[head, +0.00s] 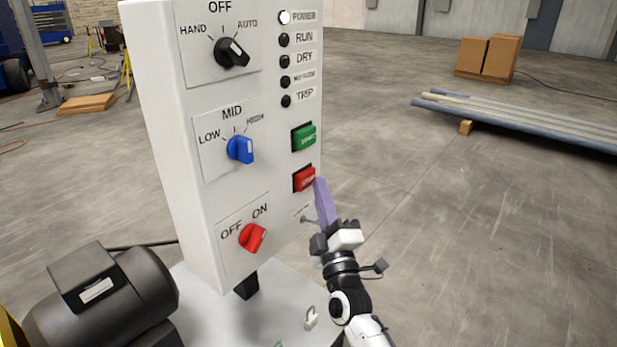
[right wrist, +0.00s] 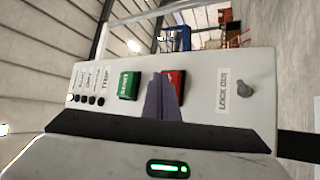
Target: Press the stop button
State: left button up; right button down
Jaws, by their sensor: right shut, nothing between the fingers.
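The red stop button (head: 304,179) sits on the right part of the white control panel (head: 160,130), below the green start button (head: 303,137). My right gripper (head: 321,190) is shut, with its purple fingers pointing up at the stop button's right edge. In the right wrist view the red button (right wrist: 172,88) is partly hidden behind the purple fingertips (right wrist: 162,98), and the green button (right wrist: 128,85) is beside them. The tips look very close to the red button; I cannot tell whether they touch it. My left gripper is not in view.
The panel also carries a black knob (head: 232,53), a blue knob (head: 240,149), a red on-off knob (head: 252,237) and a lock-out toggle (right wrist: 243,88). A dark motor (head: 100,300) stands at lower left. Pipes (head: 520,118) and boxes (head: 487,58) lie far right on open floor.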

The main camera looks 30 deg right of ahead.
jog(key=shift+s+d, duration=0.1)
jog(key=shift+s+d+p, duration=0.15)
jog(key=shift+s+d, duration=0.15)
jog(key=shift+s, duration=0.5)
jog(key=shift+s+d+p, duration=0.1)
jog(key=shift+s+d, duration=0.25)
jog(key=shift+s, duration=0.4)
jog(key=shift+s+d+p, duration=0.15)
jog(key=shift+s+d, duration=0.15)
jog(key=shift+s, duration=0.5)
jog(key=s+a+f+m+g+y, duration=0.1)
jog(key=s+a+f+g+y, duration=0.2)
jog(key=f, duration=0.4)
jog(key=s+a+f+m+g+y, duration=0.1)
jog(key=s+a+f+g+y, duration=0.15)
jog(key=a+f, duration=0.4)
jog(key=s+a+f+m+g+y, duration=0.1)
jog(key=s+a+f+g+y, duration=0.2)
jog(key=f, duration=0.5)
jog(key=s+a+f+m+g, duration=0.2)
jog(key=s+a+f+m, duration=0.1)
jog(key=s+f, duration=0.3)
jog(key=s+a+f+m+g, duration=0.2)
jog(key=s+f, duration=0.4)
jog(key=s, duration=0.5)
jog(key=shift+s+a+f+m+g+y, duration=0.3)
jog(key=shift+a+m+g+y, duration=0.1)
jog(key=shift+g, duration=0.15)
jog(key=shift+w, duration=0.15)
